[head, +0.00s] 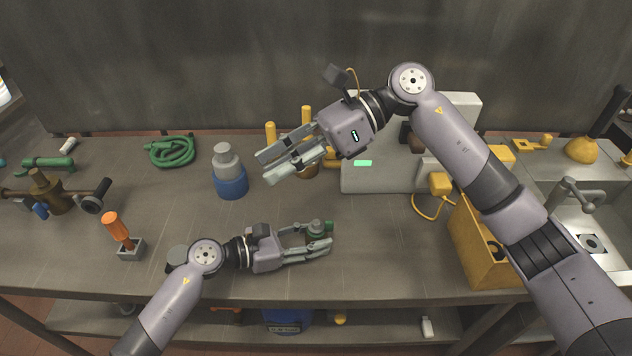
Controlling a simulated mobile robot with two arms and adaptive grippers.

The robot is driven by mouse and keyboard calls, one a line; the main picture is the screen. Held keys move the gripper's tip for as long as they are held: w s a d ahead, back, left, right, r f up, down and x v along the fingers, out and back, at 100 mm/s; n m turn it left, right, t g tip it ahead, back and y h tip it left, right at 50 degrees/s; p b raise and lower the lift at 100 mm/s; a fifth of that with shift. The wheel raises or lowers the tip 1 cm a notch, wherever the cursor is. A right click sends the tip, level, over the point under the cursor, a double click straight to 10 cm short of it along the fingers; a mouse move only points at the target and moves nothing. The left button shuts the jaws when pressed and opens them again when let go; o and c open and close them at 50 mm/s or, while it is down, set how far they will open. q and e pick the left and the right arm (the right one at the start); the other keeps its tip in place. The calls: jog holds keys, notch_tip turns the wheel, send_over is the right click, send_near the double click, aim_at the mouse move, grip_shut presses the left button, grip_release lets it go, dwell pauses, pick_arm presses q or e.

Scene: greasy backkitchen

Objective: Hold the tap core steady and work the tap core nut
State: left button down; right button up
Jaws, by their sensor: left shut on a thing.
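My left gripper (325,242) is low over the middle of the bench, with its fingers closed around a small dark green and grey piece (316,227). This looks like the tap core; the fingers hide part of it. A grey top shows on it, but I cannot tell whether that is the tap core nut. My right gripper (266,169) reaches in from the right, above and to the left of the held piece. Its two fingers are apart with nothing between them, clear of the piece.
A grey and blue bottle (230,174) stands left of the grippers. A green coiled hose (171,151) lies behind it. An orange-handled tool (116,228) stands in a grey block. A yellow box (480,245) is at the right, near the sink (592,244).

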notch_tip(320, 180, down, 5)
jog(key=a+n+t+h, duration=0.1)
jog(key=n+h, duration=0.1)
jog(key=h, duration=0.3)
jog(key=n+t+h, duration=0.1)
jog(key=t+h, duration=0.3)
jog(key=h, duration=0.4)
send_near(316, 221)
notch_tip(316, 221, down, 8)
jog(key=shift+s+d+f, duration=0.1)
jog(key=shift+d+f, duration=0.05)
grip_shut()
jog(key=shift+c, duration=0.4)
grip_release()
